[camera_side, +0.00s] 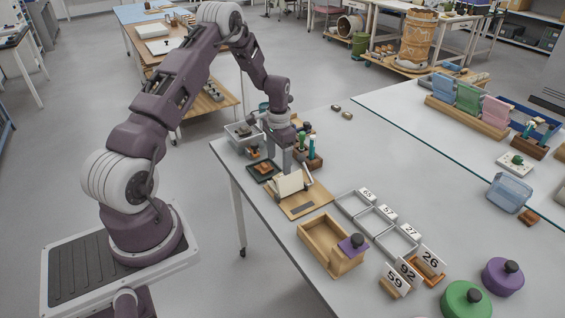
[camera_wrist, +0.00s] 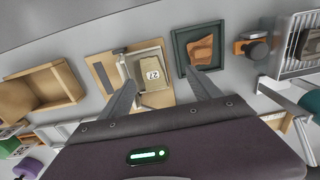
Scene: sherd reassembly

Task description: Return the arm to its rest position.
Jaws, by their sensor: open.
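My gripper (camera_side: 287,163) hangs over the near-left part of the table, above a wooden board. In the wrist view my gripper (camera_wrist: 162,80) has its two fingers spread wide with nothing held between them. A cream block with a number label (camera_wrist: 153,75) shows beyond and between the fingers, in a pale holder on the wooden board (camera_wrist: 101,75). In the side view the cream piece (camera_side: 289,184) is just below the gripper, partly hidden by it. My arm reaches forward from its base, bent over the table.
A dark tray (camera_wrist: 179,48) holding an orange-brown sherd (camera_wrist: 201,50) lies beside the board. A grey wire basket (camera_side: 240,135), tool holder (camera_side: 315,160) and open wooden box (camera_side: 318,238) stand close by. Number cards (camera_side: 392,278) and lidded jars (camera_side: 502,277) stand toward the front right.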

